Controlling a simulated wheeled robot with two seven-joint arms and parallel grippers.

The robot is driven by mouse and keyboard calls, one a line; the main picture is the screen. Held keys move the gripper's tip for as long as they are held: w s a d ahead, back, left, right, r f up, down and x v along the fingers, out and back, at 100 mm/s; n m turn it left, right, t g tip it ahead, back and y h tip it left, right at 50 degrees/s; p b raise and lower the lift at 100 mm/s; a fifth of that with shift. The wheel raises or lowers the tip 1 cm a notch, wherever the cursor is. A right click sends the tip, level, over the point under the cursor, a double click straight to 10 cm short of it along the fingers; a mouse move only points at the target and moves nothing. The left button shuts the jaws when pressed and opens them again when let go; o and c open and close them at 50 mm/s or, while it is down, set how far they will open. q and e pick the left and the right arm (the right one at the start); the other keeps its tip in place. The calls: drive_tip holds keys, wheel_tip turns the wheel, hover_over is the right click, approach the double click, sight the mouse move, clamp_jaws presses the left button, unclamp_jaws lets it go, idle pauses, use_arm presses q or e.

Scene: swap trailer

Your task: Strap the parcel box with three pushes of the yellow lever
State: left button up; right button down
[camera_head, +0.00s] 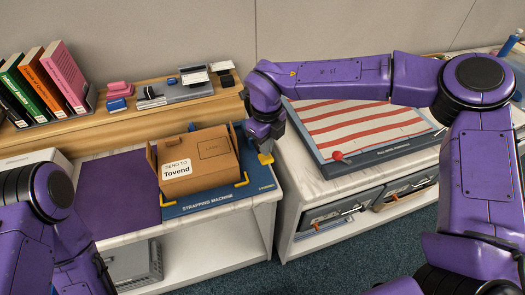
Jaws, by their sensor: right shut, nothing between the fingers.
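The brown parcel box (208,160) sits on the blue strapping machine (230,197), with a white label reading "SEND TO Tovend" on its front. No strap shows on the box. Yellow corner pieces sit at the machine's edge near the box. The yellow lever (266,158) shows at the machine's right side, just under my right gripper (264,148). My right gripper is shut and empty, pointing down at or on the lever; contact is hard to tell. My left arm comes in at the lower left, but its gripper is out of view.
A purple mat (118,192) covers the counter left of the machine. A wooden shelf (125,127) behind holds books and stationery. A grey crate (135,262) stands below.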

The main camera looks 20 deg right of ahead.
sight(266, 158)
drive_tip(key=shift+f, duration=0.1)
drive_tip(key=shift+f+b, duration=1.4)
drive_tip(key=shift+f, duration=1.25)
drive_tip(key=shift+r, duration=0.15)
wheel_tip(266, 158, up, 8)
drive_tip(key=p, duration=0.8)
drive_tip(key=shift+r, duration=0.2)
drive_tip(key=shift+f, duration=0.1)
